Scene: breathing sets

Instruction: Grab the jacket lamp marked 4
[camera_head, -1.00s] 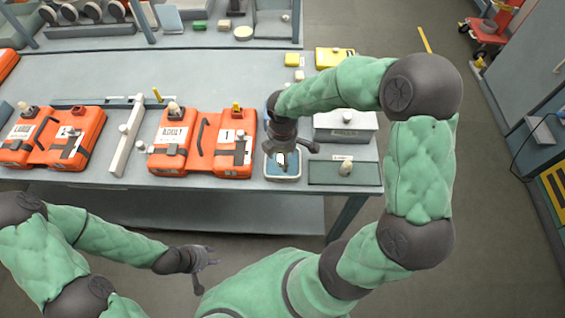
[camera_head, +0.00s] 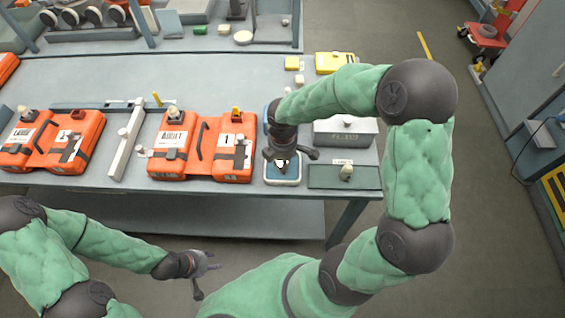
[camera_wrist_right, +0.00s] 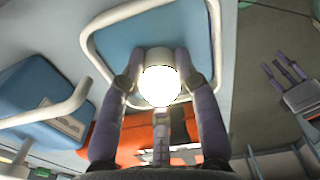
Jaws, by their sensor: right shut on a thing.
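My right gripper (camera_head: 284,163) is over the small blue tray with a white rim (camera_head: 283,183) at the table's front edge. In the right wrist view its fingers (camera_wrist_right: 160,82) are shut around a glowing round white lamp (camera_wrist_right: 161,87), with the blue tray floor (camera_wrist_right: 138,32) behind it. No number 4 is readable on the lamp, and I cannot tell whether it touches the tray. In the head view the gripper mostly hides the lamp. My left gripper (camera_head: 207,272) is open and empty, in front of the table and below its top.
Orange case 1 (camera_head: 222,165) and another orange case (camera_head: 80,155) lie left of the tray. A grey box (camera_head: 345,135) and a dark green plate with a pale knob (camera_head: 325,177) are to the right. The table's middle back is clear.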

